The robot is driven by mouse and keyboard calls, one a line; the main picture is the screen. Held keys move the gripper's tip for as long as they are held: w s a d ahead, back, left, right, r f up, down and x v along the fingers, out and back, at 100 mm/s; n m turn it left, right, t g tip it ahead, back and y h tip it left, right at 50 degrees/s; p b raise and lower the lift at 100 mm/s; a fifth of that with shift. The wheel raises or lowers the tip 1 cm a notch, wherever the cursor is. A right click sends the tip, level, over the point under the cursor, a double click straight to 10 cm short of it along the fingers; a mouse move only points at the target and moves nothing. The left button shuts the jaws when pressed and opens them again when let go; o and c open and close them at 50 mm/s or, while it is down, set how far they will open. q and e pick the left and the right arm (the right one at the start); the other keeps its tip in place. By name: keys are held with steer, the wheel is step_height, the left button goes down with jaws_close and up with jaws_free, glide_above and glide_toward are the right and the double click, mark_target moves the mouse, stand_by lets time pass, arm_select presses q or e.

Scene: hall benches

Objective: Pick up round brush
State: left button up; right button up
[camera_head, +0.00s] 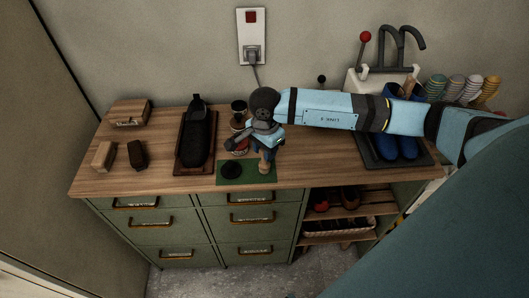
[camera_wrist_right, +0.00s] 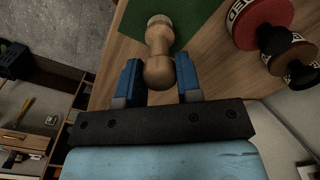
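The round brush has a pale wooden handle with a knob and light bristles. It shows in the wrist view (camera_wrist_right: 159,42) and below my gripper in the head view (camera_head: 264,165), at the right part of a green mat (camera_head: 245,180). The bristle end points down towards the mat; I cannot tell whether it touches it. My right gripper (camera_head: 265,143) points down from above. My left gripper is not in view.
A black round item (camera_head: 232,170) lies on the mat, left of the brush. Tins (camera_head: 238,108) stand behind it. Blue boots (camera_head: 388,143) stand on a dark tray at right.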

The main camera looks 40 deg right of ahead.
steer(key=shift+c, duration=0.8)
steer(key=shift+r, duration=0.55)
step_height(320, 180, up, 19)
steer(key=b, duration=0.2)
